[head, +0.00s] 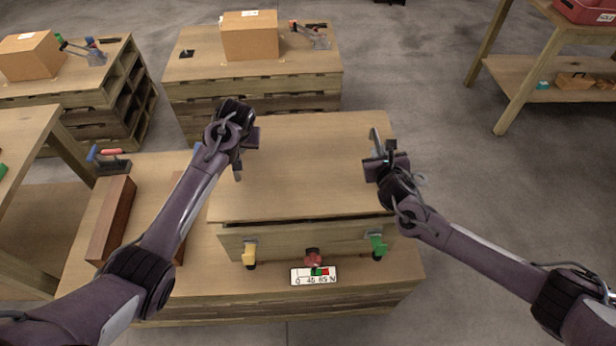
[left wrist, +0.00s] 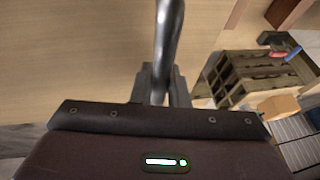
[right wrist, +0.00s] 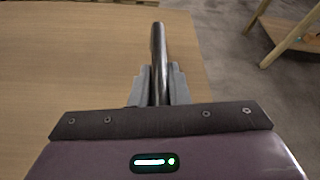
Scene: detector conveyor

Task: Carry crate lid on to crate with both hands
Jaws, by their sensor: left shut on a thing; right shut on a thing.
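The crate lid (head: 305,165) is a flat wooden board with a metal bar handle on each side. It lies over the crate (head: 300,240), whose front wall shows below it. A dark gap shows between the lid's front edge and that wall, so the lid looks slightly raised at the front. My left gripper (head: 240,158) is shut on the left handle, a grey bar in the left wrist view (left wrist: 169,45). My right gripper (head: 378,157) is shut on the right handle, which also shows in the right wrist view (right wrist: 158,60). The crate's inside is hidden.
The crate stands on a wooden bench (head: 345,295). A yellow latch (head: 249,257), a red knob (head: 313,257) and a green latch (head: 377,246) are at its front. Dark wooden bars (head: 111,220) lie left. A workbench with a cardboard box (head: 249,37) stands behind.

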